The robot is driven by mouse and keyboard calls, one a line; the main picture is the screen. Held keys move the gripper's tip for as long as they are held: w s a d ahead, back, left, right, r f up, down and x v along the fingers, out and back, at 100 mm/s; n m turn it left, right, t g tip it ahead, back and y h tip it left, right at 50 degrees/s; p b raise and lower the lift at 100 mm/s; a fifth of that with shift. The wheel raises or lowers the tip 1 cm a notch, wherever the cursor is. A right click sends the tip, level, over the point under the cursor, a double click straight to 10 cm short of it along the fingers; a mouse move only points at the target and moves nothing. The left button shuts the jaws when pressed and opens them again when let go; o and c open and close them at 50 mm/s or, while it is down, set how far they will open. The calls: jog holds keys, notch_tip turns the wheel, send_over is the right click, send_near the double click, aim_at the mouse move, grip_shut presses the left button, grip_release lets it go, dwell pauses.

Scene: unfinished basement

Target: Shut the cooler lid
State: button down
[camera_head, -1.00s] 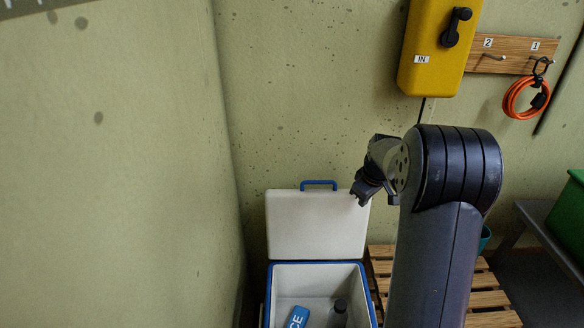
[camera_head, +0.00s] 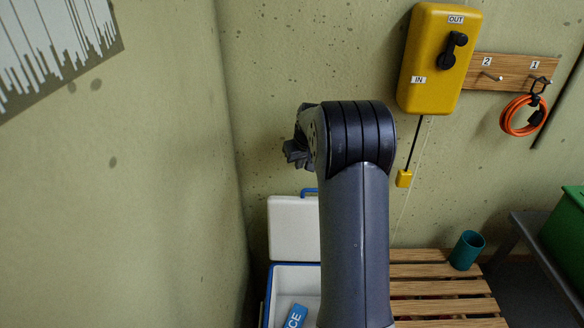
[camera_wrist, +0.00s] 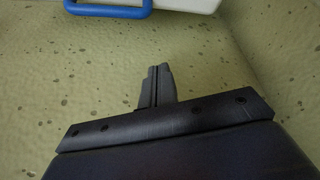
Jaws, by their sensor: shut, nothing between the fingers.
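The cooler (camera_head: 282,267) stands on the floor by the left wall, with a blue rim and a pale inside. Its white lid (camera_head: 291,229) stands open and upright at the back, with a blue handle (camera_head: 309,192) on its top edge. In the wrist view the blue handle (camera_wrist: 108,8) and a strip of the lid (camera_wrist: 190,4) show at the top. My gripper (camera_head: 290,152) is shut and empty, above the lid and apart from it; its fingers also show in the wrist view (camera_wrist: 158,84). My arm hides the right part of the cooler and lid.
A blue ice pack (camera_head: 296,316) lies in the cooler. A slatted wooden bench (camera_head: 440,286) with a teal cup (camera_head: 467,250) is to the right. A yellow box (camera_head: 440,60), a hook board (camera_head: 515,68) and an orange cable (camera_head: 522,115) hang on the back wall.

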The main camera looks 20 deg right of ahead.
aim_at(296, 175)
jog(key=p+x, duration=0.1)
jog(key=x, duration=0.7)
jog(key=shift+s+f, duration=0.2)
jog(key=shift+s+f+p, duration=0.1)
jog(key=shift+s+p, duration=0.35)
jog(key=shift+s, duration=1.2)
